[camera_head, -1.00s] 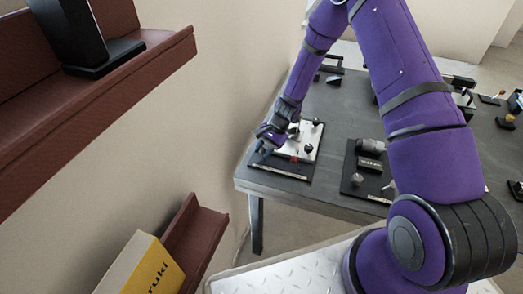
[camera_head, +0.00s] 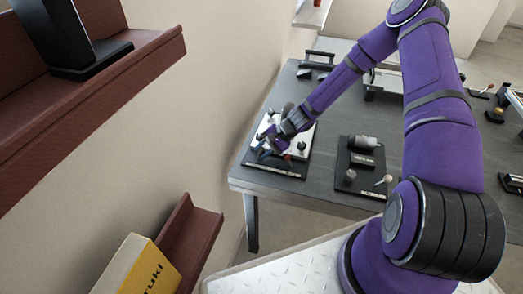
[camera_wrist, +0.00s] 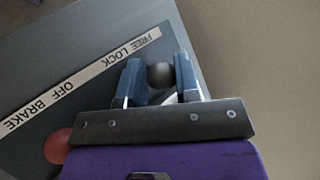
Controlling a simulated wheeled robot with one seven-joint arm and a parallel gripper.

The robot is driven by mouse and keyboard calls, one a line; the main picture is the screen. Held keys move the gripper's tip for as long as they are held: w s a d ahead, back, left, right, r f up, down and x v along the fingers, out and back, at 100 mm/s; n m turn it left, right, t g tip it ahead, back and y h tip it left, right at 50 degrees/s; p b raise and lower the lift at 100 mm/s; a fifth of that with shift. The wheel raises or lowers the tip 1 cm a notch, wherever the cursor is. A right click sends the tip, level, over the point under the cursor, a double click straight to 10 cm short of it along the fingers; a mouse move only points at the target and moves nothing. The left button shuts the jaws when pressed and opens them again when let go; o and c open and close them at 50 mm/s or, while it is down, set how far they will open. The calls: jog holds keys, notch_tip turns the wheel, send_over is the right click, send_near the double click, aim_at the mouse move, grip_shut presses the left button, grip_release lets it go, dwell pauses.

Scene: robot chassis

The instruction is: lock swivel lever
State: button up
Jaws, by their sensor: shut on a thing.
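A dark board (camera_head: 272,172) with a pale metal plate (camera_head: 268,123) lies at the left end of the grey table. My gripper (camera_head: 264,149) is low over its left front part. In the wrist view my gripper (camera_wrist: 158,76) has its two blue fingers on either side of a grey ball knob (camera_wrist: 160,73), shut on it. A pale stem shows below the knob; the rest of the lever is hidden by my gripper. A label strip (camera_wrist: 90,75) reads FREE LOCK and OFF BRAKE.
A second dark board (camera_head: 361,172) with several fittings stands to the right on the table (camera_head: 330,110). The wall is close on the left. Brown shelves (camera_head: 95,100) and a yellow box (camera_head: 140,268) are at the far left.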

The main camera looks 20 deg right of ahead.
jog(key=shift+w+r, duration=0.1)
jog(key=shift+w, duration=0.05)
jog(key=o, duration=0.9)
jog(key=v, duration=1)
jog(key=shift+d+r, duration=0.2)
jog(key=shift+d, duration=0.05)
